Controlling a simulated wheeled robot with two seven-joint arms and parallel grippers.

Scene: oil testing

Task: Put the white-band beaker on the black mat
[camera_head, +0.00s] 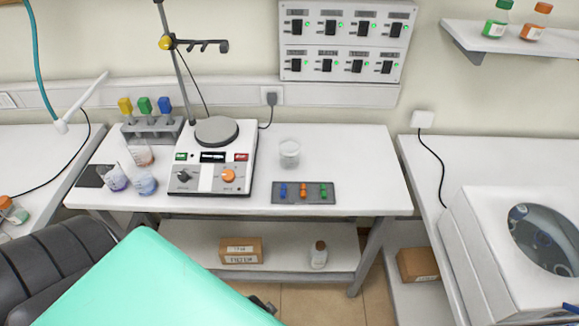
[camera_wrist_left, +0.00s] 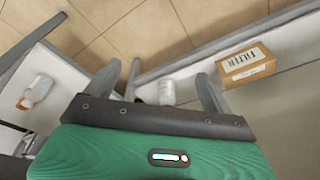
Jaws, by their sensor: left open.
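A pale, clear beaker (camera_head: 289,153) stands upright on the middle table, right of the hotplate; it looks like the white-band beaker, but the band is hard to make out. The black mat (camera_head: 90,176) lies at the table's left end, partly covered by a beaker with purple-blue contents (camera_head: 116,179). A bluish beaker (camera_head: 145,184) and one with reddish contents (camera_head: 140,152) stand close by. My left gripper (camera_wrist_left: 157,82) is open and empty in the left wrist view, over the floor and lower shelf. My right gripper is not in view.
The hotplate (camera_head: 212,157) with its stand sits between mat and pale beaker. A grey tray with coloured pieces (camera_head: 303,199) lies in front of that beaker. The table's right end is clear. A cardboard box (camera_head: 241,246) and bottle (camera_head: 319,255) stand on the lower shelf.

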